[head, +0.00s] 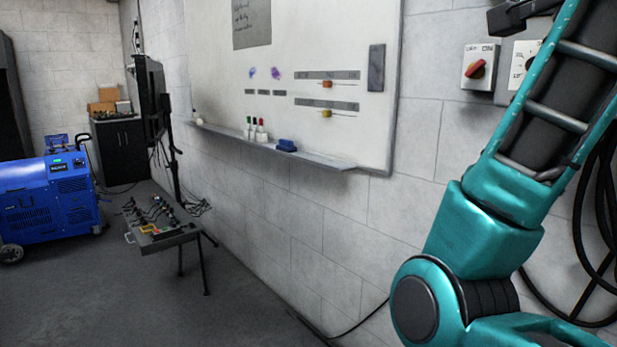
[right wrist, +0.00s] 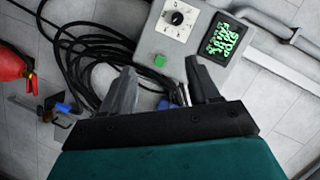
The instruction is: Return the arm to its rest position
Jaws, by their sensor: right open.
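My right arm (head: 485,225), teal with black joints, is raised and bent along the right side of the head view, in front of the wall. Beyond the fingers are a grey control box (right wrist: 205,45) with a dial, a green button and a lit green display, and a coil of black cable (right wrist: 85,50). My left gripper is not in view.
A whiteboard (head: 290,115) with a marker ledge hangs on the wall. A red rotary switch (head: 476,69) is near my arm. A low tool table (head: 165,235) and a blue machine (head: 48,208) stand at left. A fire extinguisher (right wrist: 12,65) shows in the wrist view. Floor at front left is clear.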

